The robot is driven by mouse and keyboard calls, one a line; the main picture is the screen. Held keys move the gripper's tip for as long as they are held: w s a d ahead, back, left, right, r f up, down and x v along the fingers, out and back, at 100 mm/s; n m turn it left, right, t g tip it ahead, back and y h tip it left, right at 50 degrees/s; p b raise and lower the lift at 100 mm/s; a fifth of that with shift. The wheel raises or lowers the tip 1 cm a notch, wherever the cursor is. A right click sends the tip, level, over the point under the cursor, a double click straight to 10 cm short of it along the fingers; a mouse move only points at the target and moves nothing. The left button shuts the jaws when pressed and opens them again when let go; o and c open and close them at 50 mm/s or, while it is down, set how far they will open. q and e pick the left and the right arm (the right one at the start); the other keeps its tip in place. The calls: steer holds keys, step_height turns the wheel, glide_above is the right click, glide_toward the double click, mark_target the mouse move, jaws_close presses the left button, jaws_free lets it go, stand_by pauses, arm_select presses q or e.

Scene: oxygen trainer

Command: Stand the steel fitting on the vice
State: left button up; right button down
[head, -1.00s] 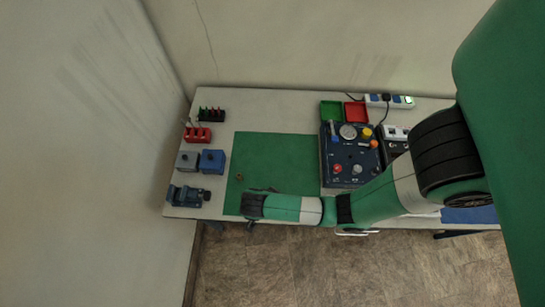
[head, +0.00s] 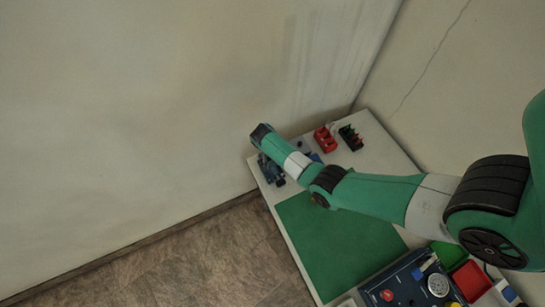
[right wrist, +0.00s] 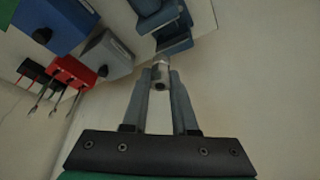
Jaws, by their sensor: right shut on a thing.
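My right gripper (right wrist: 160,84) is shut on the steel fitting (right wrist: 160,70), a small grey metal cylinder between its fingertips in the right wrist view. The blue vice (right wrist: 166,24) is just beyond the fitting in that view; I cannot tell whether the two touch. In the head view the vice (head: 271,171) stands at the table's corner near the wall, partly behind my right arm. The gripper's end of that arm is over the vice, and the fitting is hidden there. My left gripper is not in view.
Beside the vice are a grey box (right wrist: 107,57) and a blue box (right wrist: 55,24). A red rack (head: 325,140) and a dark rack (head: 351,137) stand further along the wall. A control panel (head: 415,285) is at the lower right.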

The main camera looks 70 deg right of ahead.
steer(key=shift+w, duration=0.3)
steer(key=shift+r+p, duration=0.2)
steer(key=shift+p, duration=0.4)
step_height(320, 180, down, 5)
steer(key=b, duration=0.4)
steer(key=shift+f, duration=0.2)
stand_by(0.4)
steer(key=shift+p, duration=0.4)
